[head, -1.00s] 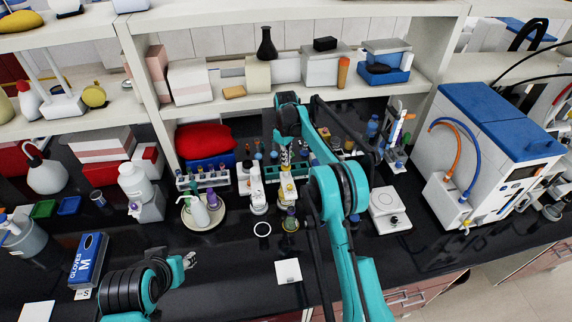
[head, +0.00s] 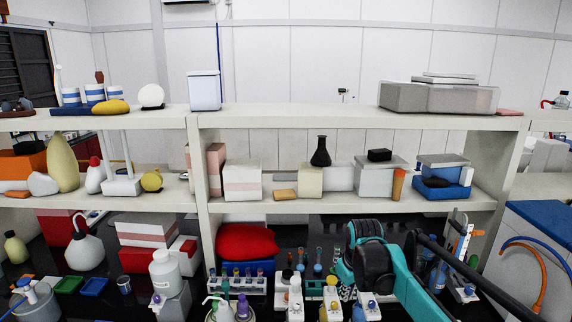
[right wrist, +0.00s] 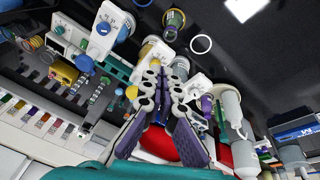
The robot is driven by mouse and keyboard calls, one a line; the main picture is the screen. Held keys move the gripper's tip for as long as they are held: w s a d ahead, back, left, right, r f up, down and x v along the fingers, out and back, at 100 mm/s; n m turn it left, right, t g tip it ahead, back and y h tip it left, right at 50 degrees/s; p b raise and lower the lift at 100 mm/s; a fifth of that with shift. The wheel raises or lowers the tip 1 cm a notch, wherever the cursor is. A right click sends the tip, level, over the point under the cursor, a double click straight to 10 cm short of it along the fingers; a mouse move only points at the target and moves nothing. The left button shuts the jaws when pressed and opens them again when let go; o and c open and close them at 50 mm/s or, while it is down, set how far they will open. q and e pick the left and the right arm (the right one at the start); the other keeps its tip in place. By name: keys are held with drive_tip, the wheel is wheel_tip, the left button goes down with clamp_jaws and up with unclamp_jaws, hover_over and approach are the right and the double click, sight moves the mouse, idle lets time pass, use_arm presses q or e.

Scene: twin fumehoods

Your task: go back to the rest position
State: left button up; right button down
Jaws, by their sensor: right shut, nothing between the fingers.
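My right arm (head: 385,270) comes up from the lower right in the head view, over the bench and in front of the lower shelf. Its gripper is mostly hidden by the arm there. In the right wrist view my right gripper (right wrist: 165,80) is shut and empty, its fingers over the bench among small instruments and bottles. I cannot tell how much clearance it has. My left gripper is not in the head view now.
Pipette-like instruments (head: 295,298) and a rack of tubes (head: 240,286) stand near the arm. A red bag (head: 246,242) lies behind them. The shelf (head: 290,207) holds boxes and a black flask (head: 320,152). A blue-topped machine (head: 540,225) stands at right.

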drive_tip(key=s+f+m+t+b, duration=0.2)
drive_tip(key=s+f+b, duration=0.4)
drive_tip(key=s+f, duration=0.3)
drive_tip(key=s+d+f+m+t+b, duration=0.1)
drive_tip(key=s+f+b, duration=0.6)
drive_tip(key=s, duration=0.9)
wheel_tip(320, 180, down, 3)
drive_tip(key=shift+s+f+m+t, duration=0.2)
drive_tip(key=shift+s+m+t, duration=0.25)
drive_tip(key=shift+m, duration=0.55)
